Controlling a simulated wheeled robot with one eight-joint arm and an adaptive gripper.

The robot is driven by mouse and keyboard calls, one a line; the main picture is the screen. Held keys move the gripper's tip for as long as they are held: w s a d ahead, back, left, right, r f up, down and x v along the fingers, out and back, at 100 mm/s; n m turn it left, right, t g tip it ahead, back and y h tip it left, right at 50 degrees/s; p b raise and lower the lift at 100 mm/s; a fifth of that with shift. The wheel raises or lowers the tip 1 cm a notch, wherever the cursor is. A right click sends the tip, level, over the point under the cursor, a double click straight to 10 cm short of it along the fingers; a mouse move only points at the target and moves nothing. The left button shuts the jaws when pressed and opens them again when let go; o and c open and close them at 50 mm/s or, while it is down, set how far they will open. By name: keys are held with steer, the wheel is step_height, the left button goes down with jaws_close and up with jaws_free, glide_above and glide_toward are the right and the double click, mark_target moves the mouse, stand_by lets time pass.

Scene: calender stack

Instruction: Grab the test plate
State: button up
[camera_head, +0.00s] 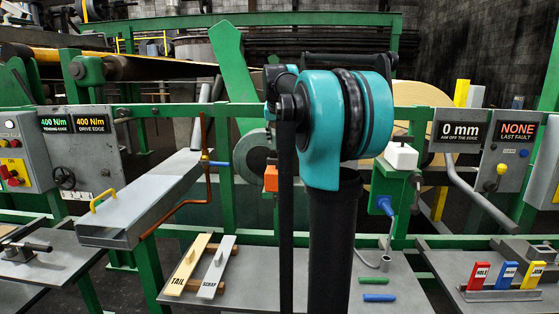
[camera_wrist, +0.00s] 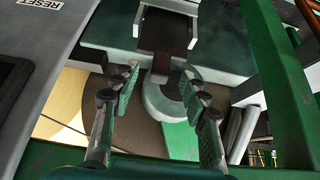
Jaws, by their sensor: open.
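No part is clearly marked as the test plate, so I cannot tell which thing it is. Beyond the fingers are a grey ring (camera_wrist: 158,112) and a small brown block (camera_wrist: 161,65), apart from the fingertips as far as I can tell. My gripper is hidden in the head view behind my arm.
A long grey tray with a yellow handle (camera_head: 105,200) stands left. Red (camera_head: 479,276), blue (camera_head: 506,275) and yellow (camera_head: 532,275) tags stand on the right table. Green rails (camera_wrist: 285,80) run close to my gripper. A RESET panel (camera_wrist: 35,50) is at upper left.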

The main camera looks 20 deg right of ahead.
steer(key=shift+x, duration=1.5)
steer(key=shift+c, duration=0.3)
jaws_close()
